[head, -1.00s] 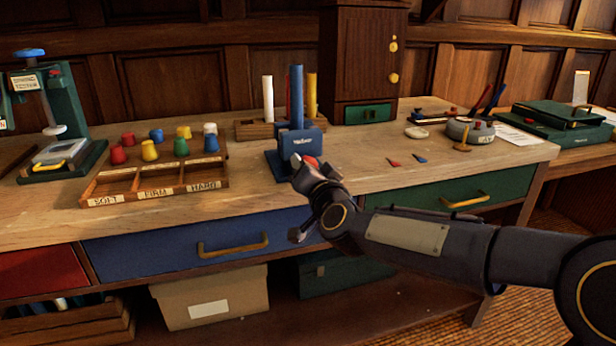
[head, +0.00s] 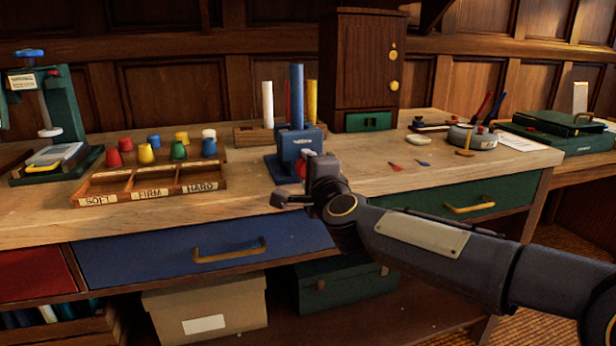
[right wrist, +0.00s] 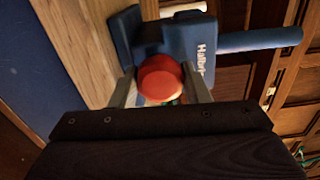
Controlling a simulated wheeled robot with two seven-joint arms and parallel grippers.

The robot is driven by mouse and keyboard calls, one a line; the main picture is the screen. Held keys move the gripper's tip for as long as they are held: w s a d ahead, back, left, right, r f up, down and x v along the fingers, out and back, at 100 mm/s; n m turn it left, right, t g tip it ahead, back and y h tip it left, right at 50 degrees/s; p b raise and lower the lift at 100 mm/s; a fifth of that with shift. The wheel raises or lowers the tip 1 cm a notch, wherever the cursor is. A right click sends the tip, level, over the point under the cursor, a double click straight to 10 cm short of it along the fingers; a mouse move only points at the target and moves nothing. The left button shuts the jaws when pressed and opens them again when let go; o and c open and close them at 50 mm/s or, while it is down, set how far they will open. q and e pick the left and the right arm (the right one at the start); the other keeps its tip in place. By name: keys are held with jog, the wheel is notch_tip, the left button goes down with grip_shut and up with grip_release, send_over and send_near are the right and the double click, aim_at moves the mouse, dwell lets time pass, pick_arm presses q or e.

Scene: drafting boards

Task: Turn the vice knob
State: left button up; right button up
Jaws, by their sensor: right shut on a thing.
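The blue vice (head: 300,144) stands on the wooden bench with a blue rod (head: 296,95) upright in it. It also shows in the right wrist view (right wrist: 192,40), turned on its side. Its red knob (right wrist: 160,78) sits between the two fingers of my right gripper (right wrist: 160,92), which is shut on it. In the head view the knob (head: 300,169) is mostly hidden behind the right gripper (head: 304,178). My left gripper is not in view.
A tray (head: 150,195) marked SOFT, FIRM and HARD lies left of the vice, with several coloured pegs behind it. A rack (head: 248,134) with rods and a wooden cabinet (head: 360,60) stand behind. Small red and blue pieces lie to the right. A green press (head: 62,105) is far left.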

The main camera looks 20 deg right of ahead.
jog(key=m+b, duration=0.2)
jog(key=m, duration=0.2)
jog(key=shift+f+m, duration=0.15)
jog(key=shift+m, duration=0.15)
jog(key=m+b, duration=0.2)
jog(key=m, duration=0.2)
jog(key=shift+m, duration=0.3)
jog(key=m+b, duration=0.2)
jog(key=m, duration=0.3)
jog(key=shift+m+b, duration=0.95)
jog(key=shift+m, duration=1.25)
jog(key=o, duration=1)
jog(key=shift+s, duration=0.1)
